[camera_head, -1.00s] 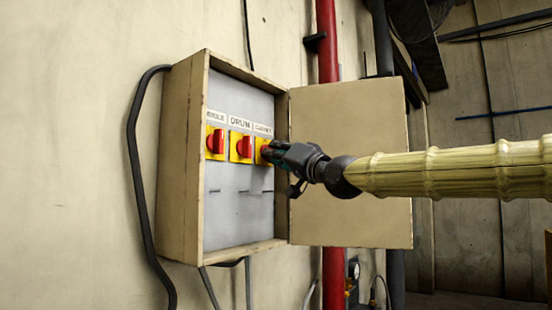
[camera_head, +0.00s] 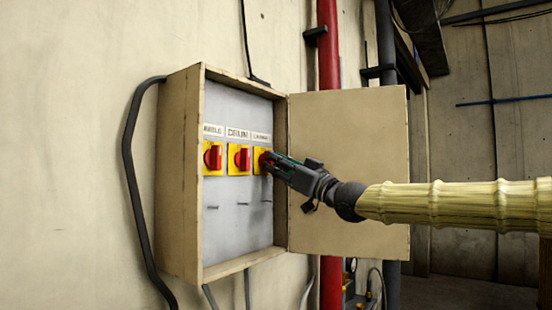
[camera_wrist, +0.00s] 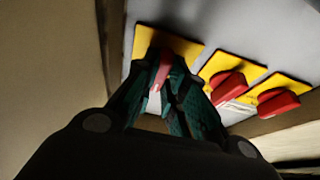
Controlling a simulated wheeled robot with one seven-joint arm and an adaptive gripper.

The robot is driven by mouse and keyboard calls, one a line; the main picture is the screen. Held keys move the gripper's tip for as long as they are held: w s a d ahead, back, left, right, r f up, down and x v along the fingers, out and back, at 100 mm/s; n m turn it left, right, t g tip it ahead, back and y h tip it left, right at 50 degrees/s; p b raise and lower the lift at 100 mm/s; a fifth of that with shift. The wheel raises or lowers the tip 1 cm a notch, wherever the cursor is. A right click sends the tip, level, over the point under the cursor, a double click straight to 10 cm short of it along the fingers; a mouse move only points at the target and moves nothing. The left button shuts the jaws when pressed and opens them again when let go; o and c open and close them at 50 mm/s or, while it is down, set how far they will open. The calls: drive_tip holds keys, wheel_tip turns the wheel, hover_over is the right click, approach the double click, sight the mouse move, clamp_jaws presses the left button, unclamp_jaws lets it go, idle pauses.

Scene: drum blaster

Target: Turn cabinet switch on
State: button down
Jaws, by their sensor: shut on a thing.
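The cabinet switch is the rightmost of a row in the open box, a red knob on a yellow plate (camera_head: 260,154). My gripper (camera_head: 268,161) is at this switch and covers much of it in the head view. In the wrist view my gripper (camera_wrist: 168,88) has its fingers on either side of the red knob (camera_wrist: 164,66), shut on it. There this knob stands nearly upright in the picture, while the two other knobs slant. The label above the switch is too blurred to read surely.
Two more red switches, the drum switch (camera_head: 241,159) and the leftmost switch (camera_head: 212,158), sit close beside it. The box's open door (camera_head: 350,140) stands behind my arm. A red pipe (camera_head: 329,50) and a dark cable (camera_head: 133,170) run along the wall.

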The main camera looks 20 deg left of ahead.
drive_tip(key=shift+f, duration=0.1)
idle(0.3)
drive_tip(key=c, duration=1.5)
unclamp_jaws()
drive_tip(key=v, duration=1.2)
drive_tip(key=shift+w+f, duration=0.1)
